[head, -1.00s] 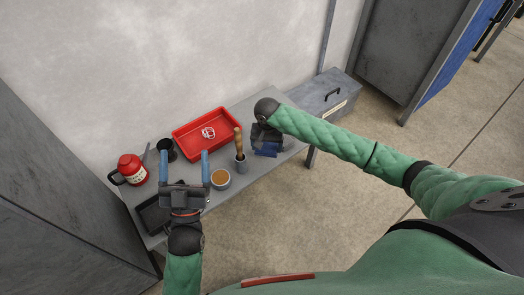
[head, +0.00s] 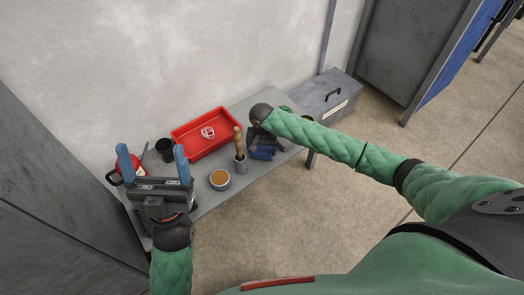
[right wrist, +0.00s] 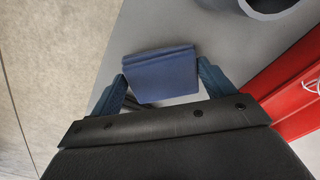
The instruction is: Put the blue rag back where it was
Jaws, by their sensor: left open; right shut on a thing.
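The blue rag (right wrist: 160,75) looks like a folded dark blue block and sits between the two fingers of my right gripper (right wrist: 161,87) in the right wrist view. In the head view the rag (head: 262,154) shows partly beneath my right gripper (head: 262,146), near the right front of the grey table (head: 203,200). My right gripper is shut on it. I cannot tell whether the rag touches the tabletop. My left gripper (head: 152,150) is open and empty, raised at the table's left end, with its fingers pointing toward the wall.
A red tray (head: 183,138) lies at the back. A grey holder (head: 241,166) with a wooden-handled tool stands left of the rag. Beside it is a bowl (head: 220,187). A black cup (head: 164,146) and red flask (head: 124,158) stand left.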

